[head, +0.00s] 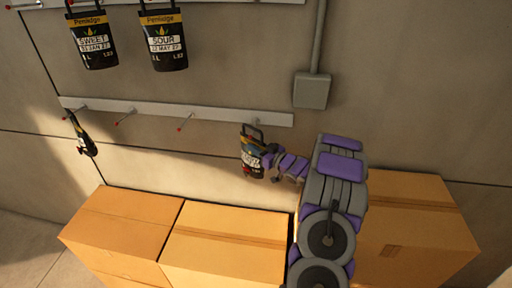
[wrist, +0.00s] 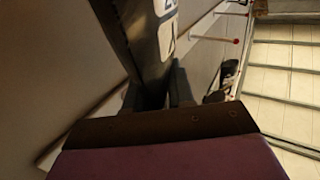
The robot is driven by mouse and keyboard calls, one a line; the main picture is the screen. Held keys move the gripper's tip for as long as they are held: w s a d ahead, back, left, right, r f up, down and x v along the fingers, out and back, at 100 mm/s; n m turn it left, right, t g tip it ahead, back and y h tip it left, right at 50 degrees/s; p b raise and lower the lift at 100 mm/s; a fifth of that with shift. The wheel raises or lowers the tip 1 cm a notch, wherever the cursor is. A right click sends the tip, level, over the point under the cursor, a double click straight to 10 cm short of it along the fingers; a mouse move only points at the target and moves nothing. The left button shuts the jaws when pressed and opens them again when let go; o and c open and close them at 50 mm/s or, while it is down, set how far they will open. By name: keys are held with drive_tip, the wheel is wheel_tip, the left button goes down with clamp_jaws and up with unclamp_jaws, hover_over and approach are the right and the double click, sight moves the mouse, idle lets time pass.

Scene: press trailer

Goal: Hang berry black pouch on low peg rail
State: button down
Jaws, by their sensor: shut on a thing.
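My gripper (head: 268,160) is shut on a black pouch (head: 251,158) with a pale label and coloured print, just below the right end of the low peg rail (head: 210,116). The pouch is roughly upright, and its loop handle overlaps the rail's rightmost peg (head: 255,121). I cannot tell whether the loop is around that peg or in front of it. In the wrist view the dark pouch (wrist: 150,45) stands between my gripper's fingers (wrist: 157,92). The label's name is too small to read.
Another dark pouch (head: 82,137) hangs at the rail's left end. Two middle pegs (head: 122,119) (head: 184,123) are bare. Two pouches, SWEET (head: 93,42) and SOUR (head: 163,42), hang above. Cardboard boxes (head: 225,245) stand below, and a grey wall box (head: 311,91) is at upper right.

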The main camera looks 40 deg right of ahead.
drive_tip(key=shift+r, duration=0.1)
drive_tip(key=c, duration=0.9)
unclamp_jaws()
drive_tip(key=shift+s, duration=0.1)
drive_tip(key=s, duration=0.5)
drive_tip(key=s+d, duration=0.1)
drive_tip(key=s, duration=0.5)
drive_tip(key=s+d+b, duration=0.1)
drive_tip(key=s, duration=0.5)
drive_tip(key=shift+d, duration=0.15)
